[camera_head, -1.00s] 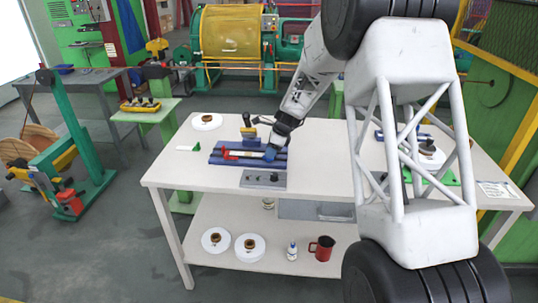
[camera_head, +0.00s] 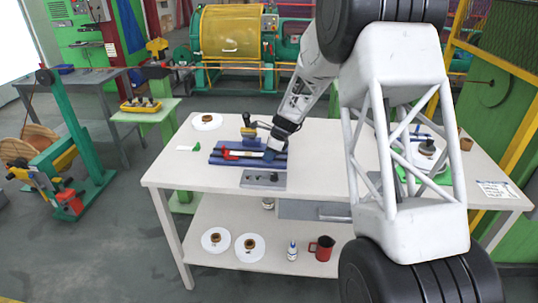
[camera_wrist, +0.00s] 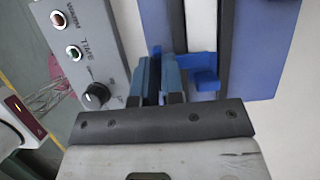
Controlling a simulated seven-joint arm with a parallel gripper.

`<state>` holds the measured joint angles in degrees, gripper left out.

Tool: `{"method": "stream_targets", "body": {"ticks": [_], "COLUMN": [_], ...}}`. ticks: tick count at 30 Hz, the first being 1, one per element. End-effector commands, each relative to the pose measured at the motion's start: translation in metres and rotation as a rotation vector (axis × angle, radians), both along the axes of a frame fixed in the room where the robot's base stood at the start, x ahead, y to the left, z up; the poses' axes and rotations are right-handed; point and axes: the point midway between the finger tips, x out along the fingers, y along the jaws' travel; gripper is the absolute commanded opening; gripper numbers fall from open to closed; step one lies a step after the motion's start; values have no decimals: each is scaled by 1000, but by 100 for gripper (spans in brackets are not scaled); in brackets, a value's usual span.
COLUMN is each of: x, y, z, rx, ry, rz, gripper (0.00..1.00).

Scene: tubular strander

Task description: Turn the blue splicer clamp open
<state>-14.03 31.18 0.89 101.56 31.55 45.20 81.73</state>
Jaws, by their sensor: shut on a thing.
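The splicer (camera_head: 226,158) is a blue block with a pale channel and a red clamp (camera_head: 230,154) at its left part, on the white table. The blue splicer clamp (camera_wrist: 205,80) shows in the wrist view as a blue lever lying across the splicer's dark strip (camera_wrist: 228,40). My gripper (camera_wrist: 158,85) is at the lever's left end, its two fingers shut on it. The held part is largely hidden between the fingers. In the head view my gripper (camera_head: 269,153) is low at the splicer's right end, and the blue clamp there is hard to make out.
A grey control box (camera_head: 262,180) with a knob stands close in front of the splicer; its knob (camera_wrist: 96,95) is just left of my fingers in the wrist view. A white spool (camera_head: 207,121) sits at the back left. The table's front left is clear.

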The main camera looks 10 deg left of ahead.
Motion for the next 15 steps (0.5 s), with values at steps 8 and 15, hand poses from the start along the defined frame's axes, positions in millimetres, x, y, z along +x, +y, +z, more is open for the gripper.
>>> {"method": "stream_targets", "body": {"ticks": [8,15], "x": [0,1], "y": [0,0], "z": [0,-1], "rx": [0,-1], "ry": [0,1], "rz": [35,142], "gripper": [0,0]}}
